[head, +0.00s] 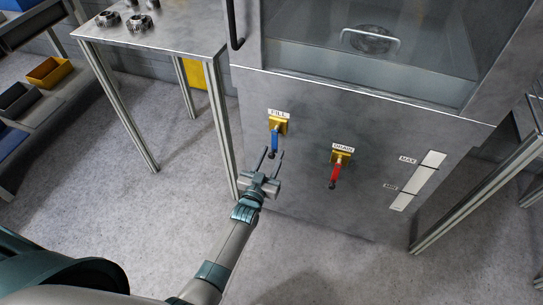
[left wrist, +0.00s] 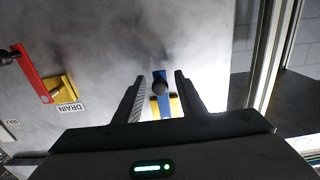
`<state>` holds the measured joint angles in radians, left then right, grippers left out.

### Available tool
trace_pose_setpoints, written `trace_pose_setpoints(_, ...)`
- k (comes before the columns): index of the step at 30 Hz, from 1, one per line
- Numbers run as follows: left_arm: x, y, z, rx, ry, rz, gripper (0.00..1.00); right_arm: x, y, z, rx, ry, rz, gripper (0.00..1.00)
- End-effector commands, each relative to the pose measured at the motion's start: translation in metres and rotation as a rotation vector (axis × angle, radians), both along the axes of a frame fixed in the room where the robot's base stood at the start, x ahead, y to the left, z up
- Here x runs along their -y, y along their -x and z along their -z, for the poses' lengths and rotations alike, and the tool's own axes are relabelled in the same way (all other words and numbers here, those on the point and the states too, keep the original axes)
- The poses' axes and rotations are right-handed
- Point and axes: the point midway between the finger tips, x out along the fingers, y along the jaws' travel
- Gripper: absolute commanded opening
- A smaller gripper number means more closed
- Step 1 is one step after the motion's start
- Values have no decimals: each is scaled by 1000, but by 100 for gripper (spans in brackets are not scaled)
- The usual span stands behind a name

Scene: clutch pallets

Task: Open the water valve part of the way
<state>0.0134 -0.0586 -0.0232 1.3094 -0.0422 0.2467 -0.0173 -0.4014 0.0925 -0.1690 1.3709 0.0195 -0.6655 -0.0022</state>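The valve labelled FILL has a yellow body (head: 278,126) and a blue lever (head: 274,141) that hangs down to a dark knob, on the front of the grey metal cabinet (head: 310,180). My left gripper (head: 272,156) is open at the lower end of this lever. In the left wrist view, the blue lever (left wrist: 156,82) and its dark knob lie between the two spread fingers (left wrist: 158,88), with a gap on each side. The lower part of the valve's yellow body is hidden by the gripper there. My right gripper is not in view.
A DRAIN valve with a red lever (head: 335,174) hanging down is to the right of FILL. Further right is a white level gauge (head: 418,181) marked MAX. A metal table (head: 160,38) with several metal parts stands at the left; the floor between is clear.

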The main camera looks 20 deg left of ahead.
Motion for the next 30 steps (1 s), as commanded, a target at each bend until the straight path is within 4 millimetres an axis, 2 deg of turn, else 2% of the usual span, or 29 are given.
trace_pose_setpoints(8, 0, -1, 0, -1, 0, 0, 37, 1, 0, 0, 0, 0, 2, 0)
trace_pose_setpoints(9, 0, -1, 0, -1, 0, 0, 34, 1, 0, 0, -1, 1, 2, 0)
trace_pose_setpoints(13, 0, -1, 0, -1, 0, 0, 3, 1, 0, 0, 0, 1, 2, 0)
trace_pose_setpoints(14, 0, -1, 0, -1, 0, 0, 0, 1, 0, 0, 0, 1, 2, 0)
trace_pose_setpoints(23, 1, -1, 0, -1, 12, 0, 0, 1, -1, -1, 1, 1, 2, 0)
trace_pose_setpoints(30, 8, 0, 0, -4, 90, 0, 0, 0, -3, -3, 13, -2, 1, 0)
